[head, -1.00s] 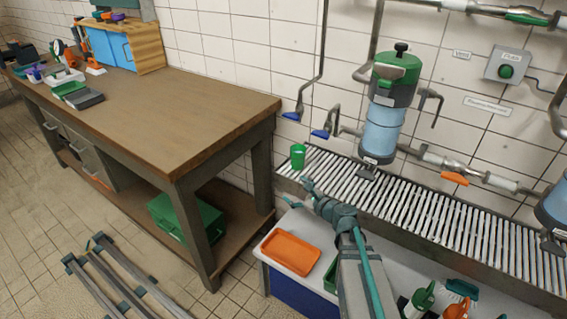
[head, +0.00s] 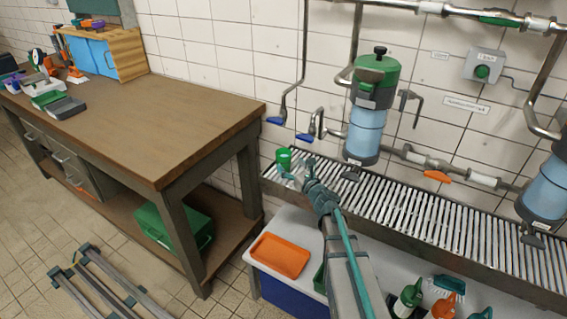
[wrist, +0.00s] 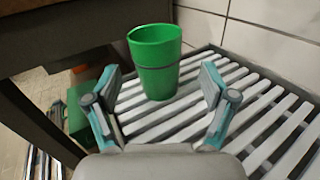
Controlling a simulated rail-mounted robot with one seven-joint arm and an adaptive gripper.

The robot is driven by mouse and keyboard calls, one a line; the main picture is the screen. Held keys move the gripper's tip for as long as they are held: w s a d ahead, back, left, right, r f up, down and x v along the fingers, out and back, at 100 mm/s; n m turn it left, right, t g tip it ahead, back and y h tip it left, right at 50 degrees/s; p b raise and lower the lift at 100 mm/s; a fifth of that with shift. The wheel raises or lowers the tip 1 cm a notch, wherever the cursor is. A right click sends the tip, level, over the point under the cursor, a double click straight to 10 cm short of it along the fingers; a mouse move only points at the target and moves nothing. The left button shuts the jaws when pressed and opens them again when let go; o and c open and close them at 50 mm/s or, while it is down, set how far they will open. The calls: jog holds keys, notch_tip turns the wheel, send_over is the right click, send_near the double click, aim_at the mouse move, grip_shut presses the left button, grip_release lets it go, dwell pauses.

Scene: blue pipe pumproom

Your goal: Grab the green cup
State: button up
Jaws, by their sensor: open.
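The green cup (head: 284,158) stands upright at the left end of the slatted metal rack along the wall. In the wrist view the green cup (wrist: 156,62) is just ahead of my gripper, roughly centred between the fingers but a little beyond the tips. My gripper (head: 297,168) is close to the cup in the head view, at its lower right. In the wrist view my gripper (wrist: 160,85) has its two teal-and-grey fingers spread wide with nothing between them. The cup's base is visible on the slats.
The wooden workbench (head: 165,120) stands left of the rack, and its edge is near in the wrist view (wrist: 60,40). The slatted rack (head: 430,215) runs right beneath a blue canister (head: 366,130). An orange tray (head: 280,256) lies on the white surface below.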

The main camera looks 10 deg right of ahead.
aim_at(287, 162)
jog(key=shift+p+x, duration=0.4)
jog(key=shift+x, duration=2.3)
jog(key=shift+s+a, duration=0.1)
jog(key=shift+a, duration=0.1)
jog(key=c, duration=1.4)
jog(key=shift+c, duration=0.2)
